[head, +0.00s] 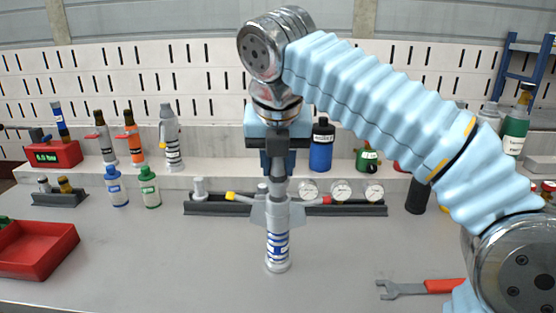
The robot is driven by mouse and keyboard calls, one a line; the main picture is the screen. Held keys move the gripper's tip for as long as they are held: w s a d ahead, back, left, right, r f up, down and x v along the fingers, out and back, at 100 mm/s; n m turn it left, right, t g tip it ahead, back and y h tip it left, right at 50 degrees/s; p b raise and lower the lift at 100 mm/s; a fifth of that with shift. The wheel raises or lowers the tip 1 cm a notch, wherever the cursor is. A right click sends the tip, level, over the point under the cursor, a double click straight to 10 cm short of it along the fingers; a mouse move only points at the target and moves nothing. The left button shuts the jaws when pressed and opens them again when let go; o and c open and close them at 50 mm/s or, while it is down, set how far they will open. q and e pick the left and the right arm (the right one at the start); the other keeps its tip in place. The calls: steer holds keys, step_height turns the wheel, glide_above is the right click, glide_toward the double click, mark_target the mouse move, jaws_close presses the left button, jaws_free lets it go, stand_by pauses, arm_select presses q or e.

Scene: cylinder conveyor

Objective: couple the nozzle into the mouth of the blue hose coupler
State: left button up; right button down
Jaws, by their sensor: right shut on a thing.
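The blue hose coupler (278,247) stands upright on the grey table in the middle of the head view. It is a light grey cylinder with blue bands. The nozzle is upright and in line with the coupler. Its lower end meets the coupler's mouth; I cannot tell how deep it sits. My left gripper is not in view.
A dark rack (350,210) with gauges stands just behind the coupler. A wrench (408,288) lies at the front right. A red tray (38,250) is at the left. Several bottles and other couplers stand at the back left. The table left of the coupler is clear.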

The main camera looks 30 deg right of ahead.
steer(key=shift+f+b, duration=0.85)
steer(key=shift+f, duration=0.6)
steer(key=c, duration=0.8)
jaws_free()
